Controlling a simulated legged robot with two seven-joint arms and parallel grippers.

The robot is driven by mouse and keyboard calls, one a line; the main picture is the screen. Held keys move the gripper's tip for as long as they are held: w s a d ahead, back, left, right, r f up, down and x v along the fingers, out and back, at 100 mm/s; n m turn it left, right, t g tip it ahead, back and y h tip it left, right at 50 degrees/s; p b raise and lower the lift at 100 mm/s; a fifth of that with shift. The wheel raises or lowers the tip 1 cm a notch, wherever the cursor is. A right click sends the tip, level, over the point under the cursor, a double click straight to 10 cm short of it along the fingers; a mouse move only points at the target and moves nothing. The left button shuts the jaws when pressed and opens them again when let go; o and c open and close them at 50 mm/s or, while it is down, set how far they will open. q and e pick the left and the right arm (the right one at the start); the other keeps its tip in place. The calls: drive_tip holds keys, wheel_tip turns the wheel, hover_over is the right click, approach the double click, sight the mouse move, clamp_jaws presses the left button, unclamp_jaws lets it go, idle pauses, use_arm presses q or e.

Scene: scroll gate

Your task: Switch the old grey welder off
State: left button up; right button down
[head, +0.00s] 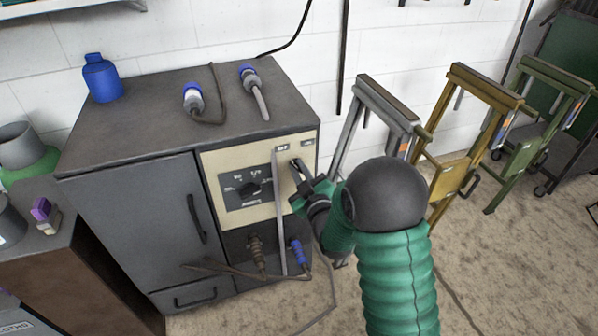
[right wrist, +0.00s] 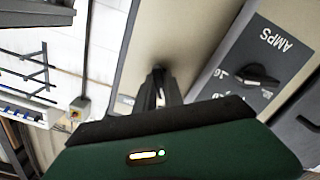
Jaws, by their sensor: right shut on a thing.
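The old grey welder (head: 135,205) is a grey cabinet at the left-centre of the head view, with a beige control panel (head: 222,160) on its right front. The panel carries a dark amps dial (head: 252,189), which also shows in the right wrist view (right wrist: 259,79). My right gripper (head: 297,168) is at the panel's upper right, below two small labels. In the right wrist view its jaws (right wrist: 158,82) are closed on a small dark switch at the panel face. The jaws hide most of the switch, so its position cannot be told. My left gripper is not in view.
Grey, yellow and green metal frames (head: 455,172) stand to the right. Open floor lies at lower right.

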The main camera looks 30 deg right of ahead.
drive_tip(key=shift+f+n, duration=0.1)
drive_tip(key=shift+n, duration=0.4)
drive_tip(key=c, duration=1.5)
unclamp_jaws()
drive_tip(key=shift+o, duration=0.2)
